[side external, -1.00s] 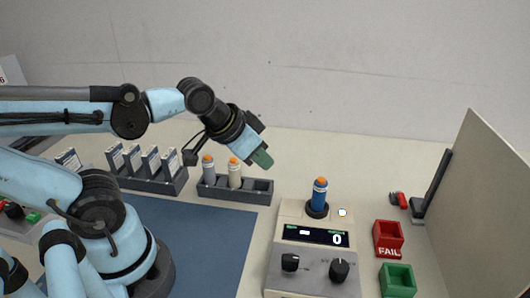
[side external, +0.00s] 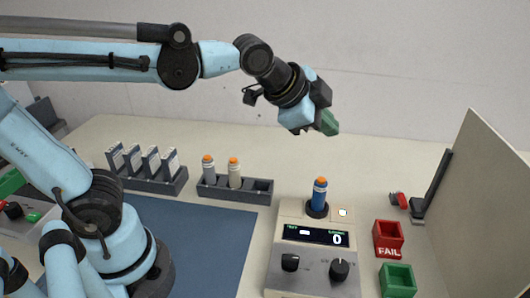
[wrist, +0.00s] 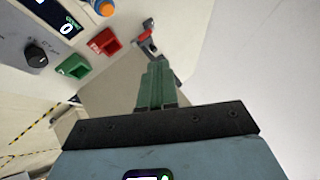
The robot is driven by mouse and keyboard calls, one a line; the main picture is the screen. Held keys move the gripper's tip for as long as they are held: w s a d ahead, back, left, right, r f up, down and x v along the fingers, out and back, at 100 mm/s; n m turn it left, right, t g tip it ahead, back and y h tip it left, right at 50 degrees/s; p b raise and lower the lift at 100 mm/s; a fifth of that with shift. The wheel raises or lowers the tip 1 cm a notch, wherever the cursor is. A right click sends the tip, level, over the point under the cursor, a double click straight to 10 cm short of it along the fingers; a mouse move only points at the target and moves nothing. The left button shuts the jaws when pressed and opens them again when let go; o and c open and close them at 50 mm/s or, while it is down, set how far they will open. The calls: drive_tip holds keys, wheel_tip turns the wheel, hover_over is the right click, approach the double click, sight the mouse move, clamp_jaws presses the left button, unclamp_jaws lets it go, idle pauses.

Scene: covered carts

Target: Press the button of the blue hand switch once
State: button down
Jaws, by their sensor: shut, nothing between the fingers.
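The blue hand switch (side external: 320,193) with an orange button on top stands upright in a black socket on the beige tester (side external: 288,212).
A red FAIL bin (side external: 388,239) and a green bin (side external: 397,280) stand right of the tester, before an upright beige panel (side external: 487,200). A card rack (side external: 150,180) stands left.

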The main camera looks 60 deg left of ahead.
hover_over(318, 184)
drive_tip(key=shift+f, duration=4.4)
drive_tip(key=shift+f, duration=0.15)
drive_tip(key=shift+f, duration=0.25)
drive_tip(key=shift+f, duration=0.45)
drive_tip(key=shift+r, duration=0.85)
drive_tip(key=shift+r, duration=0.15)
drive_tip(key=shift+r, duration=2.4)
drive_tip(key=shift+a, duration=0.1)
